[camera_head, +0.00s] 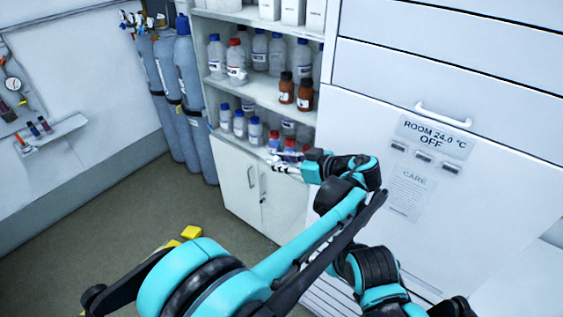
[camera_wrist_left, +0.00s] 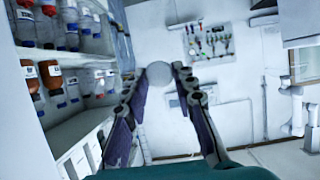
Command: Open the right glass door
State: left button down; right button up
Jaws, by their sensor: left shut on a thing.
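My left gripper (camera_head: 281,165) reaches the front of the shelf unit, in front of the lowest bottle shelf. In the left wrist view its two fingers (camera_wrist_left: 162,80) close around a pale round knob (camera_wrist_left: 158,75), seen between the fingertips. The knob looks like the glass door's, but I cannot make out the clear pane or its edges. The shelves behind look visible without any obvious glass, so how far the door stands open cannot be told. My right gripper is not in view.
Shelves (camera_head: 262,91) hold several clear and brown bottles. White cupboard doors (camera_head: 236,185) with handles are below. Blue gas cylinders (camera_head: 187,75) stand left of the unit. A white cabinet panel (camera_head: 350,130) with a room-temperature sign is right. Floor (camera_head: 110,240) at left is mostly open.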

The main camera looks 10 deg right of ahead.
pick_arm(q)
jog(key=shift+f, duration=0.1)
jog(key=c, duration=1.2)
grip_release()
jog(key=v, duration=0.7)
jog(key=shift+s+d, duration=0.1)
